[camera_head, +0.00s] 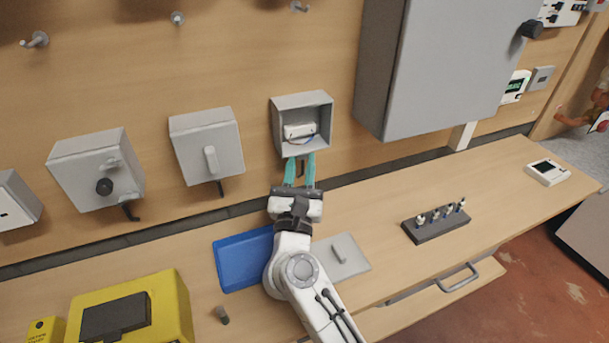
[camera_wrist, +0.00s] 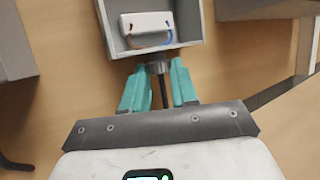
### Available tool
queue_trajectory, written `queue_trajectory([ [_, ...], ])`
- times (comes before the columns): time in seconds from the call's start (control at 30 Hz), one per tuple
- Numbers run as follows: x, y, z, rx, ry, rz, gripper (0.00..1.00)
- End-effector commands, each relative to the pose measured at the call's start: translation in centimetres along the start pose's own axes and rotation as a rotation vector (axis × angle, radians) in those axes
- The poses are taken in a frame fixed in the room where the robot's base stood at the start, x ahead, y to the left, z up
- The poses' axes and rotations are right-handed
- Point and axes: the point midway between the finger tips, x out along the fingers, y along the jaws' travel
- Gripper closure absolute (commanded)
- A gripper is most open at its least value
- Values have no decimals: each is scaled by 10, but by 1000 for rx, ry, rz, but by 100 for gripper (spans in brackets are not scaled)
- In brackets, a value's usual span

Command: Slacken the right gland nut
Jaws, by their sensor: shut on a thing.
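The open grey box (camera_head: 301,104) is on the wooden wall, the rightmost of several small boxes. Inside it is a white terminal block (camera_wrist: 148,22) with a brown and a blue wire. The gland nut (camera_wrist: 158,68) is a small dark grey fitting under the box, with a black cable (camera_wrist: 163,95) hanging down from it. My gripper (camera_head: 301,160) reaches up from below. Its teal fingers (camera_wrist: 158,76) are shut on the gland nut, one on each side. In the head view the fingers mostly hide the nut.
Two closed grey boxes (camera_head: 207,146) (camera_head: 97,168) with cables below are to the left. A large grey cabinet (camera_head: 440,65) is at the right. On the bench are a blue tray (camera_head: 232,270), a grey plate (camera_head: 350,267), a yellow case (camera_head: 165,300) and a dark rack (camera_head: 436,225).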

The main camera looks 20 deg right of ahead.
Motion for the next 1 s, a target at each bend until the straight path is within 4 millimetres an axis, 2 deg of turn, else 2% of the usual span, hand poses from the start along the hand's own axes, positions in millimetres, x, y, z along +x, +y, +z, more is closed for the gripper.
queue_trajectory([
  [0.2,0,7,-3,-64,-6,-160,100],
  [0.5,2,9,-2,-125,-5,-305,100],
  [1.0,3,10,2,-147,-2,-359,100],
])
